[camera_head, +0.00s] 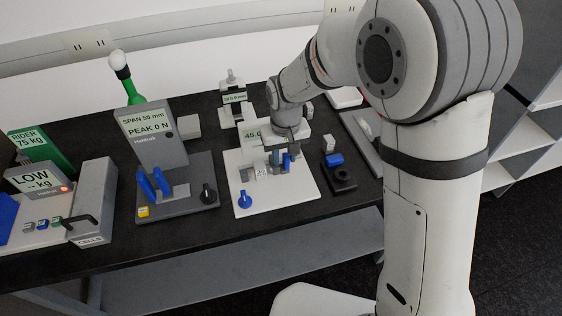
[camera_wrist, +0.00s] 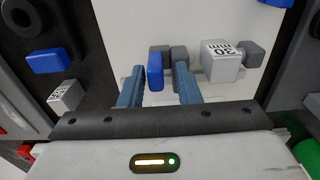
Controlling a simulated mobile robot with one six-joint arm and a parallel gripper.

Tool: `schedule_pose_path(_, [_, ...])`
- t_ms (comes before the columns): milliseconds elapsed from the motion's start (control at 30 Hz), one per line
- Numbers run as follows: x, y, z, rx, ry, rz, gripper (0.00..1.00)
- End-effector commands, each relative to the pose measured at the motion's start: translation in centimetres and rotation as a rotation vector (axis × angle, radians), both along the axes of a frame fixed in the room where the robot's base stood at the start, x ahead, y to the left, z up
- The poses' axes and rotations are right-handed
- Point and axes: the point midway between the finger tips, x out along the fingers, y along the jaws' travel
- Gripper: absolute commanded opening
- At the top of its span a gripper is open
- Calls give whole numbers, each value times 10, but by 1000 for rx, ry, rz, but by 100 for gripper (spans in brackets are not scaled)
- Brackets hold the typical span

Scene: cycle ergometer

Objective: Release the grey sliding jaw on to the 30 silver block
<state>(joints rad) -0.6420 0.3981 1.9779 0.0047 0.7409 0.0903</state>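The silver block (camera_wrist: 222,64), marked 30 mm, stands right of centre in the wrist view, and its numbered face shows in the head view (camera_head: 261,172). Left of it is a grey jaw piece (camera_wrist: 180,54), with a narrow gap between them. A blue upright tab (camera_wrist: 154,72) stands left of that piece; whether the two are joined cannot be told. Another grey piece (camera_wrist: 251,54) is close to the block's right side. My gripper (camera_wrist: 157,80) is open, its blue-grey fingers either side of the blue tab with visible gaps. Its fingers partly hide the jaw area.
The white base plate (camera_head: 296,198) carries a blue knob (camera_head: 245,200) at its front left. A display reading 45.0 (camera_head: 252,134) is partly hidden behind my arm. A grip tester (camera_head: 150,135) stands left; a black fixture (camera_head: 341,178) and blue block (camera_head: 333,160) lie right.

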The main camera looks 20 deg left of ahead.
Motion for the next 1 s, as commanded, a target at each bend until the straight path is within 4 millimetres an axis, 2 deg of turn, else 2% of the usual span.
schedule_pose_path(33, [-5,-8,-18,-25,24,2,14])
schedule_pose_path(133, [-5,-9,-19,-26,24,2,6])
schedule_pose_path(633, [-5,-9,-19,-27,23,1,7])
schedule_pose_path(1000, [-12,3,-19,-26,24,2,6])
